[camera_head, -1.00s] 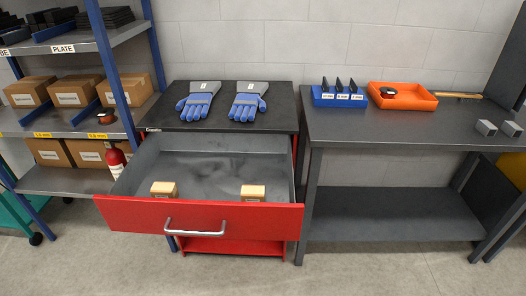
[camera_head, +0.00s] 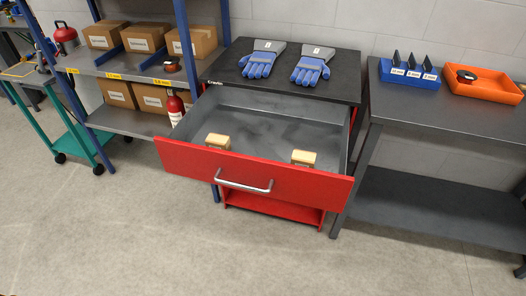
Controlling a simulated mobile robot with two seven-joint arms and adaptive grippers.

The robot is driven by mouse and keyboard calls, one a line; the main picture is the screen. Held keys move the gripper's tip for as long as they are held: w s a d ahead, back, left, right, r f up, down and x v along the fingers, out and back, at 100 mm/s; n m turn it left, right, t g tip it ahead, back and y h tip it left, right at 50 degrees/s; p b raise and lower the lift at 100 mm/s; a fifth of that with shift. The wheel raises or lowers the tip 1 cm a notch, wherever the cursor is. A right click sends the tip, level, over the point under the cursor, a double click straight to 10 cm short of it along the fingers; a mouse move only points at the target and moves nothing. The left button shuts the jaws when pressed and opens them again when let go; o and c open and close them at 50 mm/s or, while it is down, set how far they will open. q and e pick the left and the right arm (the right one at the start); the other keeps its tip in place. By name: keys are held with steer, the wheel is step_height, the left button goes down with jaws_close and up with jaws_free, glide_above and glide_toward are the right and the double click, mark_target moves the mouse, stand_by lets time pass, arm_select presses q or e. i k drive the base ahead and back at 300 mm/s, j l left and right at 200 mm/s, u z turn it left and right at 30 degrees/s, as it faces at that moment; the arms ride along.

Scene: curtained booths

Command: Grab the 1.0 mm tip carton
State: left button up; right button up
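Two small cartons with pale tan tops lie in the open drawer, close behind its red front. They are the left carton (camera_head: 217,141) and the right carton (camera_head: 303,158). Their labels are too small to read, so I cannot tell which, if either, is the 1.0 mm tip carton. The drawer (camera_head: 250,174) is pulled far out, and its grey floor is otherwise bare. Neither of my grippers is in view.
Blue-grey gloves (camera_head: 263,60) lie on the black cabinet top (camera_head: 338,60). A blue labelled holder (camera_head: 408,75) and an orange tray (camera_head: 484,84) stand on the right bench. Left shelves hold cardboard boxes (camera_head: 148,38). The front floor is clear.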

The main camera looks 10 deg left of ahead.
mark_target(300, 158)
steer(key=i+l, duration=0.4)
steer(key=l, duration=0.15)
steer(key=i+l, duration=0.35)
steer(key=l, duration=0.2)
steer(key=i+l, duration=0.8)
steer(key=l, duration=0.25)
steer(key=i+l, duration=0.35)
steer(key=l, duration=0.2)
steer(key=k+j+u, duration=0.15)
steer(key=j, duration=0.25)
steer(key=k+j+u, duration=0.15)
steer(key=j, duration=0.25)
steer(key=k+j+u, duration=0.15)
steer(key=j, duration=0.3)
steer(key=k+j+u, duration=0.15)
steer(key=j, duration=0.3)
steer(key=k+j+u, duration=0.2)
steer(key=j, duration=0.25)
steer(key=k+j+u, duration=0.15)
steer(key=j, duration=0.35)
steer(key=i+j, duration=0.15)
steer(key=j, duration=0.15)
steer(key=i+j, duration=0.1)
steer(key=j, duration=0.25)
